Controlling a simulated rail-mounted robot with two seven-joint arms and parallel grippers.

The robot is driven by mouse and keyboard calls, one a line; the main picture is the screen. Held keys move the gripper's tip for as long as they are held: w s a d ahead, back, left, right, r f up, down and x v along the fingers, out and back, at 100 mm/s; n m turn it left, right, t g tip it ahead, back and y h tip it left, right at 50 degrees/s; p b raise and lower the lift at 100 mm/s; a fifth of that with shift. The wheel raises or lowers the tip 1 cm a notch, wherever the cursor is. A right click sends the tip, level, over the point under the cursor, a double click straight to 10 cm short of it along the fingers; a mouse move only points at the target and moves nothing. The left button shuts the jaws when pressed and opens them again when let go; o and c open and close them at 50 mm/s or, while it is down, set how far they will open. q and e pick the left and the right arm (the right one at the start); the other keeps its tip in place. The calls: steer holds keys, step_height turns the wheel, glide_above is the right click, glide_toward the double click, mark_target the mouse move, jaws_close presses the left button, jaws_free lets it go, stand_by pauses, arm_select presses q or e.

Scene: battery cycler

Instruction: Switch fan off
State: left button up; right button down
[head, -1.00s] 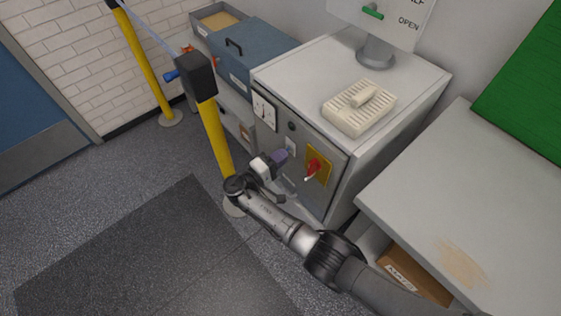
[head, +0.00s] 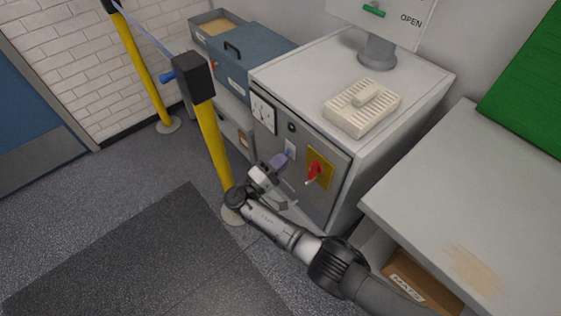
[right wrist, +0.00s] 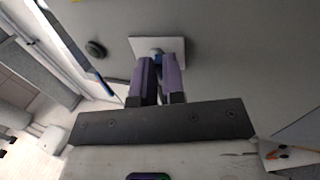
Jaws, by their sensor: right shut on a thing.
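The grey cabinet (head: 325,110) has a front panel with a small white switch plate (head: 290,148). My right gripper (head: 281,160) has purple fingers and is at the lower part of the plate. In the right wrist view, the fingers of my right gripper (right wrist: 158,61) are close together at the toggle, shut on it. The fingers partly hide the toggle, and I cannot read its position. My left gripper is not in view.
A red rotary handle (head: 314,169) on a yellow plate (head: 322,171) is right of the switch. A dark round button (head: 292,127) is above it. A yellow post (head: 213,145) stands left of my arm. A grey worktop (head: 465,200) is at the right.

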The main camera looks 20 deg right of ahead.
steer(key=c, duration=1.2)
jaws_free()
steer(key=b+v, duration=0.3)
steer(key=v, duration=1)
steer(key=shift+a+f, duration=0.15)
steer(key=shift+a, duration=0.2)
